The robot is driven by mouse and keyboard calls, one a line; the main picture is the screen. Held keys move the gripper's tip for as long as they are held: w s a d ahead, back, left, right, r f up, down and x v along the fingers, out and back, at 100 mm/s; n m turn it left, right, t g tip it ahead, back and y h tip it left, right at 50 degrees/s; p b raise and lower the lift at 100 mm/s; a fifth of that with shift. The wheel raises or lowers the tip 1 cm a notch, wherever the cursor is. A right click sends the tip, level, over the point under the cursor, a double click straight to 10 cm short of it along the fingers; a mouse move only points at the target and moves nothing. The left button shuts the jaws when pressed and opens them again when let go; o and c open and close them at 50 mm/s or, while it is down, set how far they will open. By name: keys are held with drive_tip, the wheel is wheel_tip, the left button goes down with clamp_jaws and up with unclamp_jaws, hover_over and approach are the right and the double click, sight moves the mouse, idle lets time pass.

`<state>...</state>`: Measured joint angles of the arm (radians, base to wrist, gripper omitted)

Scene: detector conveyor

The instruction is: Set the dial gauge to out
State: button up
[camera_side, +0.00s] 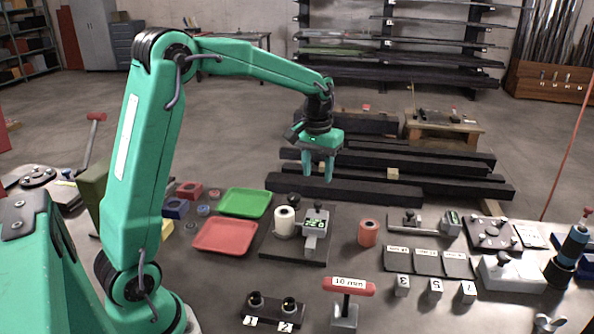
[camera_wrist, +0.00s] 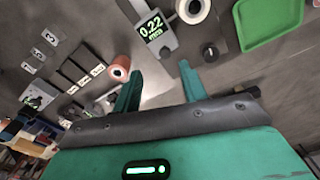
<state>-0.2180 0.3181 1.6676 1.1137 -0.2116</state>
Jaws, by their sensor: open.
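A grey gauge with a lit green display (camera_side: 315,226) stands on a dark base plate (camera_side: 283,253). In the wrist view the gauge (camera_wrist: 152,35) reads 0.22. A white hollow cylinder (camera_side: 284,224) stands beside it on the plate, and shows in the wrist view (camera_wrist: 193,9). A black knob (camera_side: 293,199) is at the plate's back; the wrist view shows it too (camera_wrist: 210,52). My gripper (camera_side: 319,173) is open and empty, pointing down above and behind the plate, apart from the gauge. Its fingers also show in the wrist view (camera_wrist: 160,72).
Green (camera_side: 244,203) and red (camera_side: 225,236) trays lie left of the plate. An orange cylinder (camera_side: 368,233) stands to its right. Another device with a green display (camera_side: 450,222) is further right.

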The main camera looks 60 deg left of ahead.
sight(318, 203)
drive_tip(key=shift+w+a+f, duration=0.35)
drive_tip(key=shift+w+f, duration=0.1)
drive_tip(key=shift+f, duration=0.15)
drive_tip(key=shift+w+a+f, duration=0.35)
drive_tip(key=shift+w+f, duration=0.1)
drive_tip(key=shift+f, duration=0.1)
drive_tip(key=shift+f, duration=0.15)
drive_tip(key=shift+f, duration=3.75)
clamp_jaws()
